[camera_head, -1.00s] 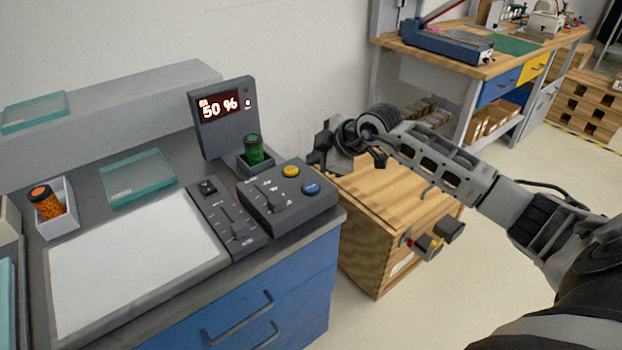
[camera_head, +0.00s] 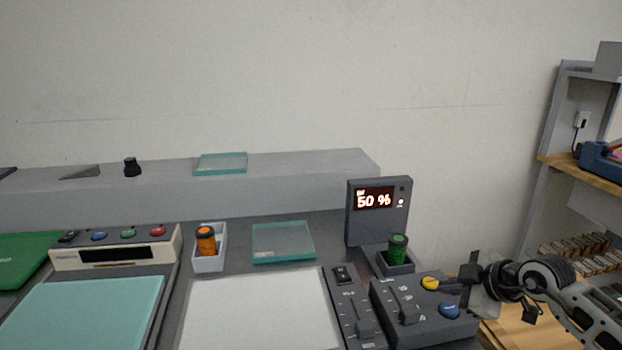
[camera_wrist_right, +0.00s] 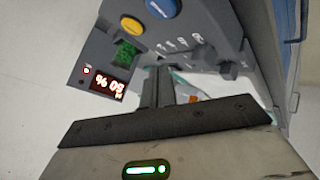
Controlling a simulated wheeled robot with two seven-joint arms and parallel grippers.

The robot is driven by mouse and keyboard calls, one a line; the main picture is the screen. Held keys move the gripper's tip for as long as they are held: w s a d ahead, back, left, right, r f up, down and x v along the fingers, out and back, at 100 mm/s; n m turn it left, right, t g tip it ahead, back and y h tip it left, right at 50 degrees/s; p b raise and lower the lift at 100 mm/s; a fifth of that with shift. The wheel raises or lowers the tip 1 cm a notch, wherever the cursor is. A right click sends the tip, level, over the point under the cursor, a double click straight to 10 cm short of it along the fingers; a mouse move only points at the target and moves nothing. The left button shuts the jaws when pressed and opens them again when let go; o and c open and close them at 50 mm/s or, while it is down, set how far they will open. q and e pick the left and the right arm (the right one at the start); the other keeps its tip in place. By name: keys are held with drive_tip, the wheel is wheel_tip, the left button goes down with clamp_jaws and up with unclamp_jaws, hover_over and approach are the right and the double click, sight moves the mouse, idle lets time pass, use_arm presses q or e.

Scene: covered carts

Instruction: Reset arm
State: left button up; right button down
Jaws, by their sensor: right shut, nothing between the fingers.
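My right gripper (camera_head: 468,281) comes in from the right edge in the head view, just right of a dark control box (camera_head: 418,312) with yellow and blue buttons. In the right wrist view its two dark fingers (camera_wrist_right: 158,88) are together with nothing between them. The control box (camera_wrist_right: 195,30) shows beyond them, with its yellow button (camera_wrist_right: 132,24) and blue button (camera_wrist_right: 162,7). In the head view the fingertips appear near or over the box's right edge; I cannot tell whether they touch it. My left gripper is not in view.
A display (camera_head: 378,205) reading 50 % stands behind the box, beside a green-capped vial (camera_head: 397,249).

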drive_tip(key=s+a+f+t+y, duration=0.15)
drive_tip(key=s+a+y, duration=0.25)
drive_tip(key=a, duration=0.4)
drive_tip(key=s+a+f+t+y, duration=0.1)
drive_tip(key=s+a+t+y, duration=0.25)
drive_tip(key=a, duration=0.45)
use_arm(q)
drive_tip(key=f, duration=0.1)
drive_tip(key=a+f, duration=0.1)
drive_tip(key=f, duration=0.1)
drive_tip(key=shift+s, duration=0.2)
use_arm(e)
drive_tip(key=s+f+m+g+h, duration=0.3)
drive_tip(key=s+f+m+h, duration=0.5)
drive_tip(key=s+f, duration=0.7)
drive_tip(key=shift+s+a+f+m+g+h, duration=0.35)
drive_tip(key=shift+s+a+m, duration=0.1)
drive_tip(key=shift+s+m, duration=0.75)
